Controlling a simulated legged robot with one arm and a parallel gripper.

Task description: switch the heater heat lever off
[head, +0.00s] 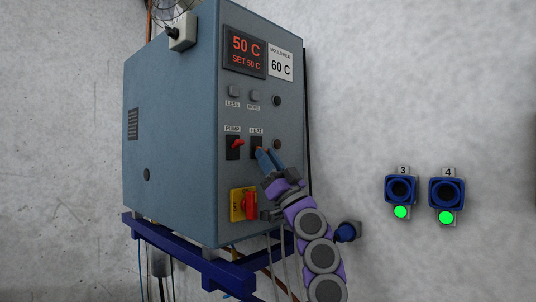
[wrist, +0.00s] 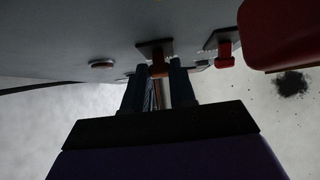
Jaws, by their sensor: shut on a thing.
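The heater (head: 170,130) is a blue-grey cabinet on the wall. Its heat lever is on a black plate (head: 256,142) under the HEAT label, right of the red pump lever (head: 237,143). My gripper (head: 262,155) is at the heat lever and hides most of it in the head view. In the wrist view the red heat lever (wrist: 158,70) sits between the two fingers of my gripper (wrist: 158,82), which are shut on it. The pump lever (wrist: 226,58) stands to its right there, apart from the fingers.
A red rotary switch on a yellow plate (head: 237,205) sits below the levers, close to my arm. The display (head: 245,52) reads 50 C, SET 50 C; a card (head: 281,64) reads 60 C. Blue ports 3 (head: 401,190) and 4 (head: 446,192) with green lights are on the wall.

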